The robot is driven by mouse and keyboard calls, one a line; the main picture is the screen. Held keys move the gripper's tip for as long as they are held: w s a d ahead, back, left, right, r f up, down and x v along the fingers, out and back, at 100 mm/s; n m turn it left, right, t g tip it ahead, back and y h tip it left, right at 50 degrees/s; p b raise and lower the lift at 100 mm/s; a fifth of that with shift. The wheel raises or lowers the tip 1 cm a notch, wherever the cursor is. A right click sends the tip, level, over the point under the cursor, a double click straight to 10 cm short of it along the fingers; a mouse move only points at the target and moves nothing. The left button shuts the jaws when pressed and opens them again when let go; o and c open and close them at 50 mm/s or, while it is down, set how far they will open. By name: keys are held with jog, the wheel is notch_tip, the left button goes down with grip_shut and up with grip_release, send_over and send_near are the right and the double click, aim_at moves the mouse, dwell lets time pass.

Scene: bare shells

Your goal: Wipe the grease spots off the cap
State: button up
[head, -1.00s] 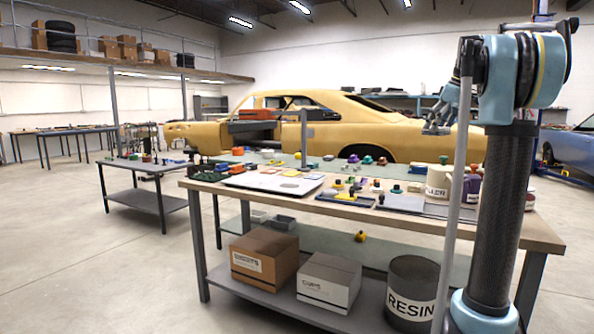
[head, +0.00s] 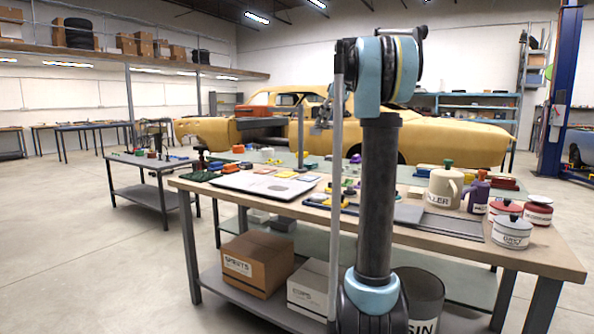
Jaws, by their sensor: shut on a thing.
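My gripper (head: 323,117) shows only in part, small and dark, left of my upright arm and in front of the yellow car. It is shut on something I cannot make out. It hangs above the far side of the wooden workbench (head: 540,258), apart from its top. Several small coloured pieces lie on the bench, some of them behind my arm. I cannot tell which one is the cap, and no grease spots can be made out at this size.
A white tray (head: 240,183) lies at the bench's left. A beige canister (head: 441,188), a purple jug (head: 478,196) and lidded pots (head: 512,232) crowd its right end. Cardboard boxes (head: 257,264) and a dark bin (head: 428,290) stand on the shelf below. Open floor lies left.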

jog(key=shift+w+a, duration=0.15)
jog(key=shift+a, duration=0.55)
